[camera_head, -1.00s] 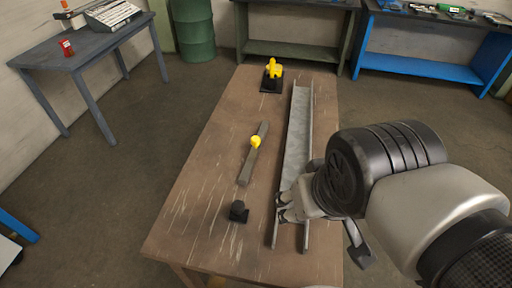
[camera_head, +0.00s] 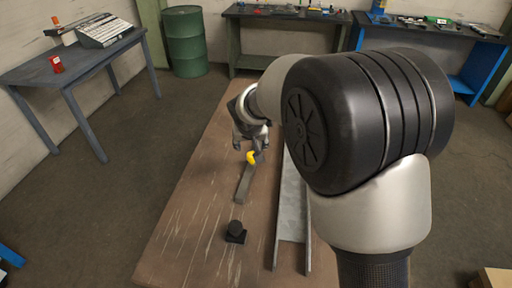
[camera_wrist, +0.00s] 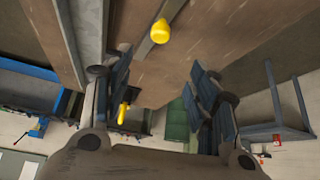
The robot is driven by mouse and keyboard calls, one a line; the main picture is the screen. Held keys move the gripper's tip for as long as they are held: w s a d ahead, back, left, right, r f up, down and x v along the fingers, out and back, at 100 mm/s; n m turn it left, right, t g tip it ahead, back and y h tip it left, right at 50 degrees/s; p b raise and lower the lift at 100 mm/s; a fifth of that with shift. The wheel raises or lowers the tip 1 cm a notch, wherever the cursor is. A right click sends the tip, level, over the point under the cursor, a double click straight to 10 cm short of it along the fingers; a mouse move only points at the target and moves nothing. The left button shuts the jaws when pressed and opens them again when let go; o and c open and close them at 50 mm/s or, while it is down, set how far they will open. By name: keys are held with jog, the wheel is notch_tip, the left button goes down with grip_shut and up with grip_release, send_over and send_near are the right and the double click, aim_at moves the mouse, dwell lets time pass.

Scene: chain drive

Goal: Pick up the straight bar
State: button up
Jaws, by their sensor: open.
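A straight grey bar (camera_head: 243,184) with a yellow knob (camera_head: 252,157) lies on the brown wooden table (camera_head: 185,215). My gripper (camera_head: 250,146) is over the bar's far end, close to the knob in the head view; it hides that end. In the wrist view the bar (camera_wrist: 161,14) and knob (camera_wrist: 160,32) show at the top, between the lines of the two fingers. The fingers of my gripper (camera_wrist: 157,92) are wide apart with nothing between them. I cannot tell the exact height above the bar.
A long grey metal channel (camera_head: 292,225) lies right of the bar. A small black block (camera_head: 235,233) stands near the bar's near end. A yellow-topped piece (camera_wrist: 123,112) shows behind the left finger in the wrist view. The table's left side is clear.

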aim_at(251, 153)
jog(key=b+x, duration=0.3)
jog(key=x, duration=1.4)
jog(key=shift+s+f+b, duration=0.1)
jog(key=shift+f+b, duration=0.1)
jog(key=shift+b, duration=0.15)
grip_shut()
jog(key=shift+r, duration=0.2)
dwell(0.3)
